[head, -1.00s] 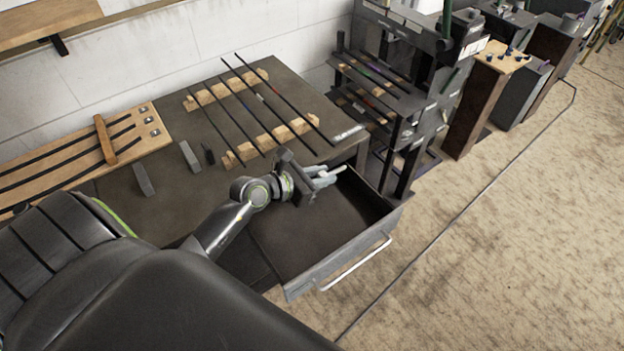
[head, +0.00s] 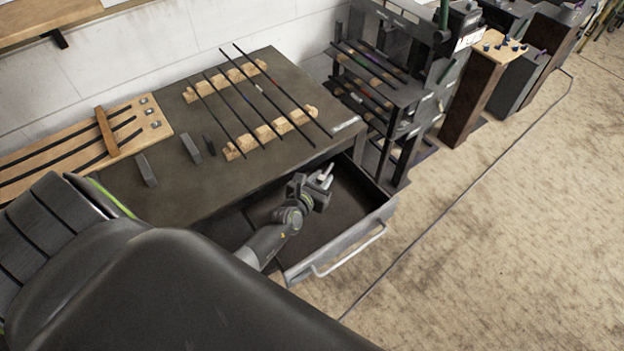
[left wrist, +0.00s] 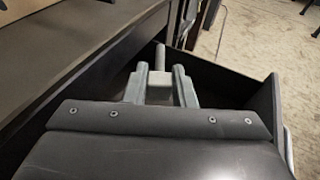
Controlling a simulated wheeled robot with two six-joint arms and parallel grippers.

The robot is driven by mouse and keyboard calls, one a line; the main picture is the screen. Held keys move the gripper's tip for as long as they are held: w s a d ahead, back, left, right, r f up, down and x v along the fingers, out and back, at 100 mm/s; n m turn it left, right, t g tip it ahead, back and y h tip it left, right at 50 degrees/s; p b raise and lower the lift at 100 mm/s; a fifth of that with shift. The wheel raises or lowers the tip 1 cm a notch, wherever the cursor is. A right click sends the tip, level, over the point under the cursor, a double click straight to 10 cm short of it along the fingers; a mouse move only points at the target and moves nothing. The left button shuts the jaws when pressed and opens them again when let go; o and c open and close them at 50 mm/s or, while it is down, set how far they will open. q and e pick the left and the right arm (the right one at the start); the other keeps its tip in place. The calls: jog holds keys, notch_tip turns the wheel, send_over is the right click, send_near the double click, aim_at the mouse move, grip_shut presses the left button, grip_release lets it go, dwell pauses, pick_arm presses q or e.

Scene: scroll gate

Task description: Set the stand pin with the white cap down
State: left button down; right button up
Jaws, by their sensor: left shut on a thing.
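My left gripper (head: 325,178) is over the open drawer (head: 345,252), low inside its outline near the inner side. It also shows in the left wrist view (left wrist: 161,88), with its two grey fingers shut on a pale, squarish thing (left wrist: 158,90). A narrow upright part rises beyond the fingertips there; I take this to be the stand pin (left wrist: 160,58). Its white cap cannot be made out clearly, and its lower end is hidden. Whether it touches the drawer floor I cannot tell. My right gripper is not in view.
The dark bench (head: 180,195) carries thin rods on two notched wooden bars (head: 275,133). A wooden board (head: 80,150) with dark strips lies left, with small dark blocks beside it. A black rack (head: 395,100) stands right of the drawer. The floor (head: 500,230) is clear.

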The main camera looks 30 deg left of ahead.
pick_arm(q)
notch_tip(320, 180, down, 5)
jog(key=b, duration=0.4)
notch_tip(320, 180, down, 4)
jog(key=b, duration=0.4)
jog(key=shift+f, duration=0.1)
jog(key=shift+f+b, duration=0.55)
jog(key=shift+b, duration=0.1)
jog(key=shift+s, duration=0.1)
jog(key=c, duration=1.2)
grip_release()
jog(key=shift+s+f, duration=0.1)
jog(key=shift+f, duration=0.05)
